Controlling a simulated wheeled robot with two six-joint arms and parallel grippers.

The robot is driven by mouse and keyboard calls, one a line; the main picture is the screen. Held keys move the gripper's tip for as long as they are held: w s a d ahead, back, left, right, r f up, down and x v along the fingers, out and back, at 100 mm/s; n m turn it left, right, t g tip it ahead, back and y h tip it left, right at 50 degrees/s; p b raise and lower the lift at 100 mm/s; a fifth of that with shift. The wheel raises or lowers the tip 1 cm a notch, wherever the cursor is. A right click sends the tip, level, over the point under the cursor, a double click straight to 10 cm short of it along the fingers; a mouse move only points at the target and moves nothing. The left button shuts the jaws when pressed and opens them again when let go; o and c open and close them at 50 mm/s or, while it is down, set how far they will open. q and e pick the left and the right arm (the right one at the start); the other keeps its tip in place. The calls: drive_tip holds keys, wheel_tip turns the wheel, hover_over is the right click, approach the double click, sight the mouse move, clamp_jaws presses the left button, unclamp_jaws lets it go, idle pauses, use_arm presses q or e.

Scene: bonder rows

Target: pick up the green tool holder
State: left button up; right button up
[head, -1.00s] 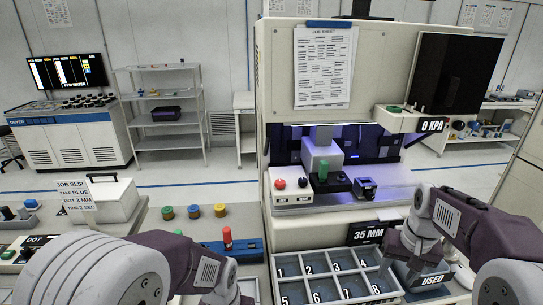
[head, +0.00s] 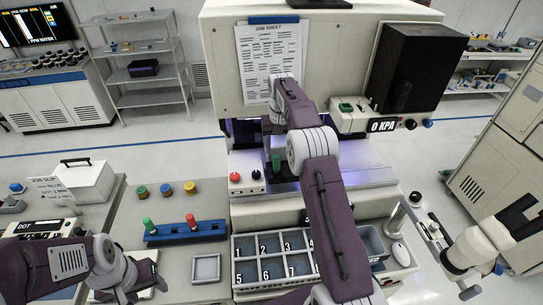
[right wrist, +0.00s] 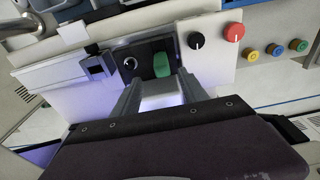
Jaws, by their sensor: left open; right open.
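A green upright piece (head: 276,162), which looks like the tool holder, stands inside the machine's lit opening. In the right wrist view, its rounded green end (right wrist: 162,64) shows on a black block just beyond the fingertips. My right gripper (right wrist: 157,84) is open and empty, its fingers pointing towards the green piece. In the head view, my right arm hides most of this gripper. A second green peg (head: 148,224) stands beside a red peg (head: 192,222) in a blue rack (head: 170,235) on the bench. My left gripper (head: 138,278) is open at the lower left, apart from the rack.
The machine panel carries a red knob (head: 234,177) and a black knob (head: 256,175) beside the green piece. A numbered tray (head: 236,262) lies in front of the machine. Several coloured spools (head: 166,189) and a pale case (head: 82,182) are on the left bench.

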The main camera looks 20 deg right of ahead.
sight(276, 163)
drive_tip(key=shift+s+a+r, duration=0.15)
drive_tip(key=shift+r, duration=0.1)
drive_tip(key=shift+s+a+f, duration=0.1)
drive_tip(key=shift+f, duration=0.05)
drive_tip(key=f, duration=0.2)
drive_tip(key=f+p, duration=0.1)
drive_tip(key=shift+w+d+f, duration=0.3)
drive_tip(key=shift+w, duration=0.05)
drive_tip(key=shift+w+d+f, duration=0.1)
drive_tip(key=shift+f, duration=0.05)
drive_tip(key=shift+f+p, duration=0.25)
drive_tip(key=shift+p, duration=0.05)
drive_tip(key=f+p, duration=0.1)
drive_tip(key=f, duration=0.1)
drive_tip(key=f+p, duration=0.1)
drive_tip(key=shift+a+f, duration=0.4)
drive_tip(key=shift+f, duration=0.25)
drive_tip(key=shift+w+d+f, duration=0.15)
drive_tip(key=c, duration=1)
clamp_jaws()
